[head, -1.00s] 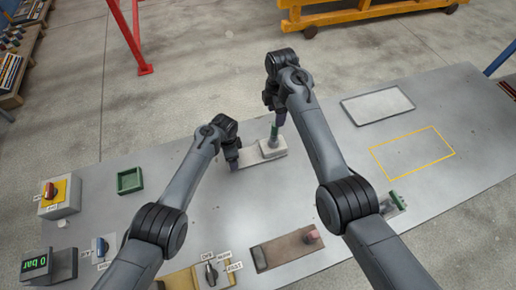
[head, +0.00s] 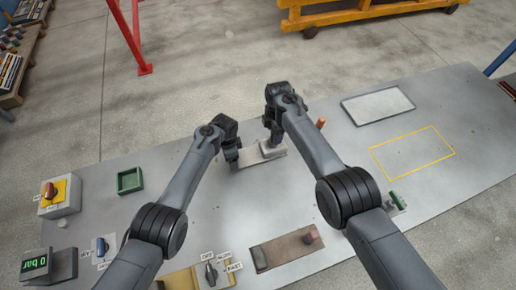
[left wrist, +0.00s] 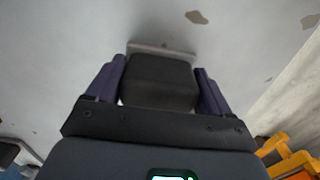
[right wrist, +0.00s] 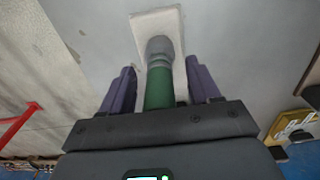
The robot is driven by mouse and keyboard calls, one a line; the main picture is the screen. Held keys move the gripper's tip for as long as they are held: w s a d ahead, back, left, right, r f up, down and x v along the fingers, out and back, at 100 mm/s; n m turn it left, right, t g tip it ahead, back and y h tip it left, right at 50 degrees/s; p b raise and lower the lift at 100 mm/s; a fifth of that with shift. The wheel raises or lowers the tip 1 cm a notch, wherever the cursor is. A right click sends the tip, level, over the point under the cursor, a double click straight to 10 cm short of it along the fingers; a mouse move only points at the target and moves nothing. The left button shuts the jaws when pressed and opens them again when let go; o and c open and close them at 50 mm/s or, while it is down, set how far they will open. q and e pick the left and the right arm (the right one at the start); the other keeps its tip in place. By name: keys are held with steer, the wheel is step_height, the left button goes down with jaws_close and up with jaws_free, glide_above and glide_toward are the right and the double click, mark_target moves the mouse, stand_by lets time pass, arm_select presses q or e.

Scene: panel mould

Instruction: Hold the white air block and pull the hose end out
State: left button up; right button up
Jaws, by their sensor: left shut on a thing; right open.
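The white air block (head: 262,155) lies on the grey table in front of both grippers in the head view. My left gripper (head: 232,158) is at its left end. In the left wrist view the left gripper (left wrist: 160,85) is shut on a shaded dark part of it (left wrist: 160,80). My right gripper (head: 272,138) is over the block. In the right wrist view the right gripper (right wrist: 160,85) is open, its fingers on either side of the green hose end (right wrist: 160,88). The grey collar (right wrist: 160,47) below it meets the block. The head view hides the hose end.
A display reading 0 bar (head: 36,263), a red-and-yellow switch (head: 50,190) and a green bin (head: 130,180) stand at left. A white tray (head: 378,105) and a yellow outline (head: 411,152) are at right. An orange peg (head: 320,123) is behind my right arm.

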steer(key=shift+f, duration=0.25)
jaws_close()
stand_by(0.4)
